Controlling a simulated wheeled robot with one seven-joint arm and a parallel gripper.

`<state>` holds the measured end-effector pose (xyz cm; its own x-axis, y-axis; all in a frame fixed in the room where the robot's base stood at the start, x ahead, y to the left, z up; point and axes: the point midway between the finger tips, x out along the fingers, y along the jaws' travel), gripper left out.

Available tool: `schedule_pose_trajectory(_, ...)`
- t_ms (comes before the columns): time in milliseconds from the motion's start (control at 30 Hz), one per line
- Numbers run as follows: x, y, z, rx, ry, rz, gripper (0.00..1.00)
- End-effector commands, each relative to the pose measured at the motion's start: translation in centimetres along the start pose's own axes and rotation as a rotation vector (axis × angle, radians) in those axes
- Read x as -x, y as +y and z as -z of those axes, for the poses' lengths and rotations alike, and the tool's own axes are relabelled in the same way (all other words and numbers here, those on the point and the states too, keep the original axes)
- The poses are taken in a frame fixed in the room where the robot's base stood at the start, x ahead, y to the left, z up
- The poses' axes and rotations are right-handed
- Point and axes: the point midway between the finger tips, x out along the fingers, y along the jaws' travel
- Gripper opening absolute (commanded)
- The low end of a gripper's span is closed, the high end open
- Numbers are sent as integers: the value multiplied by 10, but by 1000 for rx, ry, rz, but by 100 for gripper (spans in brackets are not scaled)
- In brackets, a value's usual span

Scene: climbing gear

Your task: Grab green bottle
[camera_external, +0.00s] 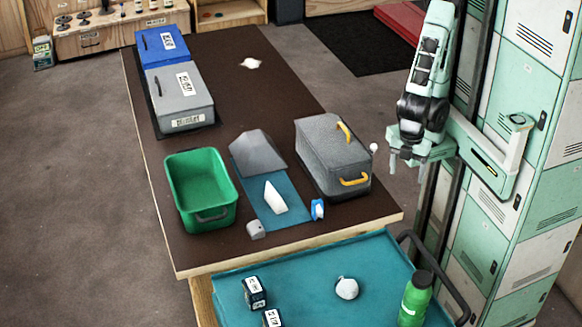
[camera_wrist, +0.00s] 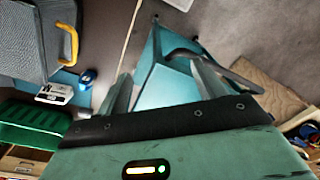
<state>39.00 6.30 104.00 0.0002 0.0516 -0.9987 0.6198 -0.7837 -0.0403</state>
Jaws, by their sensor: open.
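The green bottle (camera_external: 415,300) with a dark cap stands upright at the right front of the teal tray (camera_external: 300,285), partly cut by the picture's bottom edge. My gripper (camera_external: 407,166) hangs in the air above and behind it, right of the grey toolbox, well apart from the bottle. In the wrist view my gripper's (camera_wrist: 163,82) two fingers are spread with nothing between them. The teal tray (camera_wrist: 168,85) shows behind the fingers there. I cannot make out the bottle in the wrist view.
The tray's dark handle (camera_external: 435,270) rises close to the bottle. A round white item (camera_external: 346,288) and two small dark boxes (camera_external: 255,292) share the tray. The brown table holds a grey toolbox (camera_external: 325,150) and green bin (camera_external: 200,190). Green lockers (camera_external: 530,150) stand right of my arm.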

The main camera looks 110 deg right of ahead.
Motion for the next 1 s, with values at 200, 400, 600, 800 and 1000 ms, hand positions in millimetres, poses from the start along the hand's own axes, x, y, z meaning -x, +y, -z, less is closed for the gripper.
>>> schedule_pose_trajectory(200, -11, -8, 27, 22, 92, 21, 69)
schedule_pose_trajectory(400, -35, -30, 92, 65, 347, 67, 69)
schedule_pose_trajectory(600, -50, -56, 148, 99, 623, 103, 69)
schedule_pose_trajectory(800, -55, -83, 184, 136, 898, 130, 69)
schedule_pose_trajectory(1000, -50, -107, 198, 184, 1175, 155, 69)
